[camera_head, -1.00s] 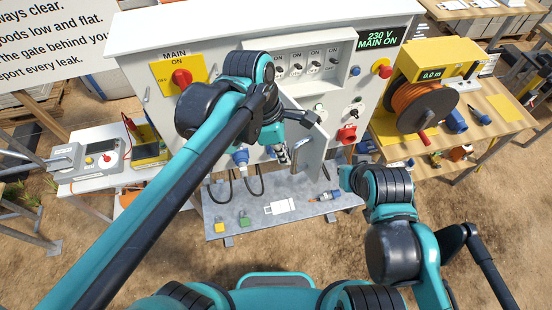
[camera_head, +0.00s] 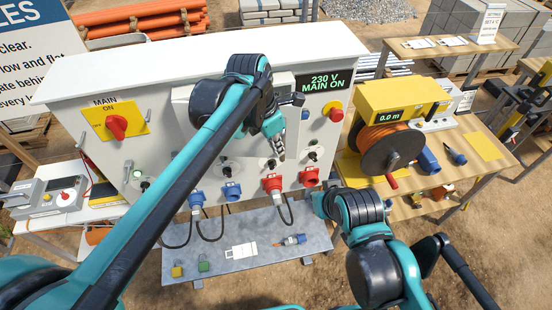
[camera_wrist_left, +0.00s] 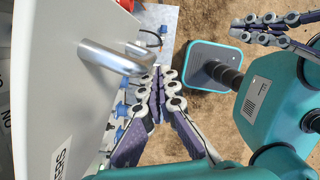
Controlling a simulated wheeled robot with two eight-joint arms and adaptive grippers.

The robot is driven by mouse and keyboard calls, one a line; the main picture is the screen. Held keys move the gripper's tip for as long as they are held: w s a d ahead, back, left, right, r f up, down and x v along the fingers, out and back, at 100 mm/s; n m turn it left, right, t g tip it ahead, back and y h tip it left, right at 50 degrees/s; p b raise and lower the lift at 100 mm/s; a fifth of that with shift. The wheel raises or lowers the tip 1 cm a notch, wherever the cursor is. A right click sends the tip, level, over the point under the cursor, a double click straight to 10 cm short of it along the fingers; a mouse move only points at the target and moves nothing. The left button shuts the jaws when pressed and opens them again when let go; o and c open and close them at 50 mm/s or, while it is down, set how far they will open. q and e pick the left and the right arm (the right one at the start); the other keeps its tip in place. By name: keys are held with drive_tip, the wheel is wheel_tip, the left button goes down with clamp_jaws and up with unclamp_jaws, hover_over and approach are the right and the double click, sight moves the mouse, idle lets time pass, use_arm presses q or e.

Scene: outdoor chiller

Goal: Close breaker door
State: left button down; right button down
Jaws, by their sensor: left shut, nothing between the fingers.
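The breaker door (camera_wrist_left: 70,75) is the large pale panel with a metal handle (camera_wrist_left: 115,57) filling the left of the left wrist view. In the head view it is largely hidden behind my left arm, so its exact angle is unclear.
A metal shelf (camera_head: 220,262) holds small loose items below the cabinet. Plugs and cables hang from its lower face, including a red plug (camera_head: 273,184). An orange cable reel (camera_head: 390,150) stands on the right bench. A red main switch (camera_head: 117,127) is at the left.

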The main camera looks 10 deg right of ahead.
use_arm(q)
drive_tip(key=w+d, duration=0.2)
drive_tip(key=w, duration=0.6)
drive_tip(key=shift+r, duration=0.15)
drive_tip(key=shift+w+d, duration=0.1)
drive_tip(key=shift+w, duration=0.05)
